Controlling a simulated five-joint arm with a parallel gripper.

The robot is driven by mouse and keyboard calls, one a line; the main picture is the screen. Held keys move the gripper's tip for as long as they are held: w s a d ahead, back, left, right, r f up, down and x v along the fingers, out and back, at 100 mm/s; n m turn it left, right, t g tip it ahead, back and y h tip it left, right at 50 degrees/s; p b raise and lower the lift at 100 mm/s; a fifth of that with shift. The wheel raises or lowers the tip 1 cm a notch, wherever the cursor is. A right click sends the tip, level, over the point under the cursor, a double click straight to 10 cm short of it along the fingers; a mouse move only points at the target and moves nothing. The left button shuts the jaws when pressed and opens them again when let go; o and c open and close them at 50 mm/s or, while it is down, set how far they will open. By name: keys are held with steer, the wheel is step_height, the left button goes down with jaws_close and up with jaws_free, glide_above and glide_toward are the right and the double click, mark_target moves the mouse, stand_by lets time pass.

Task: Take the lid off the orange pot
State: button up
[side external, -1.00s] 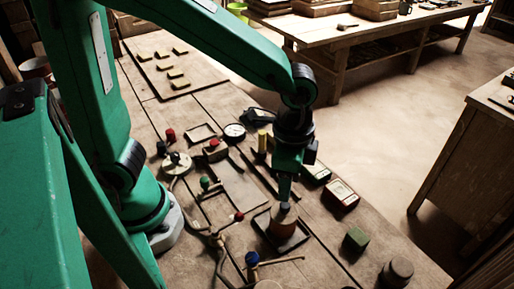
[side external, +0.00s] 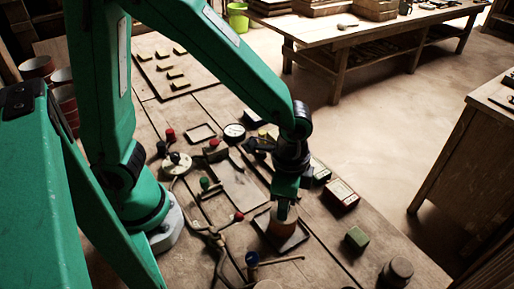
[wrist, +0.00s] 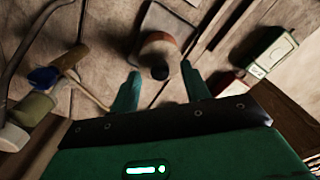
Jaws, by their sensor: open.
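The orange pot (side external: 282,230) is a small brown-orange round pot on a dark square tray (side external: 262,222) near the middle front of the bench. In the wrist view the pot (wrist: 160,45) lies ahead of my gripper, with a dark round knob (wrist: 160,72) at its lid. My gripper (side external: 283,213) is right over the pot in the side view and hides much of its top. In the wrist view my open gripper (wrist: 160,69) has one finger on each side of the knob, with gaps visible. Whether the fingers touch the lid cannot be told.
A blue-knobbed lever (side external: 252,259) and a red-knobbed lever (side external: 238,216) stand left of the pot. A green block (side external: 356,238) and a dark round jar (side external: 397,272) sit to the right. A red-and-cream box (side external: 341,194) lies behind right.

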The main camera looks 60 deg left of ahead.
steer(key=shift+f, duration=0.55)
jaws_close()
